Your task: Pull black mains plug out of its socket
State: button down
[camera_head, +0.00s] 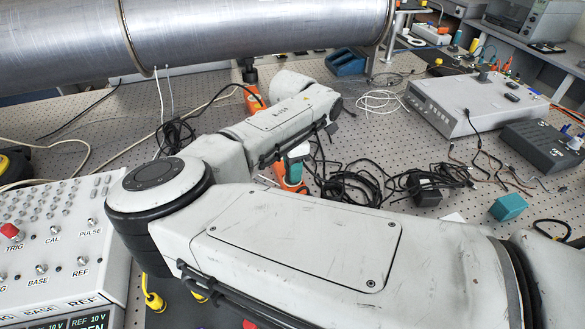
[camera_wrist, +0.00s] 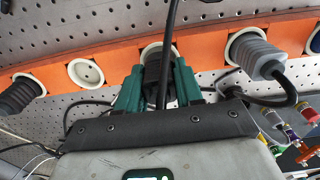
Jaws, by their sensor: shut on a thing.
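In the wrist view, the black mains plug (camera_wrist: 153,69) stands at a white-rimmed socket in an orange strip (camera_wrist: 207,47). Its black cable runs across the picture, over the plug. My gripper (camera_wrist: 157,80) has teal fingers on both sides of the plug and is shut on it. The plug's front end is hidden, so I cannot tell how deep it sits.
In the wrist view, a grey plug (camera_wrist: 257,57) sits to the right, another dark plug (camera_wrist: 18,96) to the left, and an empty socket (camera_wrist: 86,73) between. The head view shows a big metal pipe (camera_head: 250,30) above, tangled black cables (camera_head: 350,185) and a grey instrument (camera_head: 470,103) at right.

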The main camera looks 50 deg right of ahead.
jog(key=shift+r+p, duration=0.45)
jog(key=shift+r, duration=1)
